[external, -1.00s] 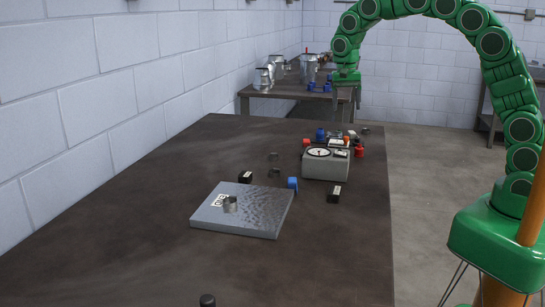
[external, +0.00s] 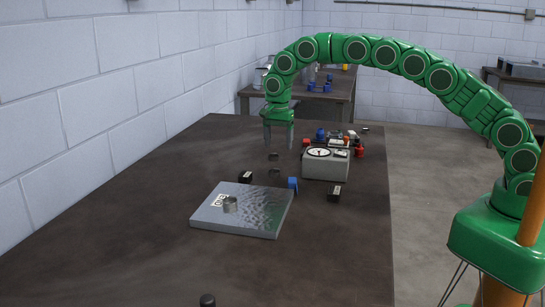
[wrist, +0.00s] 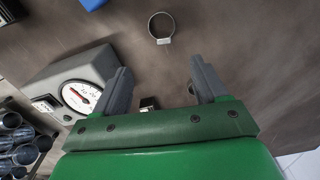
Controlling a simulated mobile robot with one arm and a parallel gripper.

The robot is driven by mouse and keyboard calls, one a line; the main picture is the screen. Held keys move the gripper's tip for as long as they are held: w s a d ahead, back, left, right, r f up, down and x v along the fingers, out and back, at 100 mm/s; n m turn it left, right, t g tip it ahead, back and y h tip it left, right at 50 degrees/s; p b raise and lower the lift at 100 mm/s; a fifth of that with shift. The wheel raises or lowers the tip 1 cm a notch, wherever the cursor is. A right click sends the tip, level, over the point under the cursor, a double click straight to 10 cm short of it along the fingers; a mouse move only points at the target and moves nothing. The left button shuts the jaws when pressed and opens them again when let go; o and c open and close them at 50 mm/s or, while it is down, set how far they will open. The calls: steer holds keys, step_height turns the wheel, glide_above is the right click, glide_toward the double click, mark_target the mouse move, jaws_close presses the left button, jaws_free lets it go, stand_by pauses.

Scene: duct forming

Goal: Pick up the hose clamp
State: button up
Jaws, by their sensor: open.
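A hose clamp, a thin metal ring with a small screw housing, lies on the table in the wrist view (wrist: 161,27), ahead of the fingertips. Two small rings lie near each other in the external view, a nearer one (external: 274,171) and a farther one (external: 273,156); I cannot tell which is the clamp ahead of my fingertips. My gripper (external: 278,147) is open and empty, pointing down above the table close to the rings. Its spread fingers also show in the wrist view (wrist: 158,68), with a small metal piece (wrist: 148,103) partly hidden between them.
A grey gauge box (external: 326,166) stands to the right of my gripper, with several small parts behind it. A blue part (external: 293,183) and black blocks (external: 334,194) lie around. The table's left side is clear.

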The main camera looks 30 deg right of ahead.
mark_target(274, 170)
steer(key=shift+a+f, duration=0.8)
steer(key=shift+a, duration=0.3)
steer(key=shift+s+f, duration=0.25)
steer(key=shift+f, duration=1.7)
steer(key=shift+s+f, duration=0.2)
steer(key=shift+f, duration=1.75)
steer(key=shift+r, duration=0.1)
steer(key=c, duration=1.1)
steer(key=shift+c, duration=0.2)
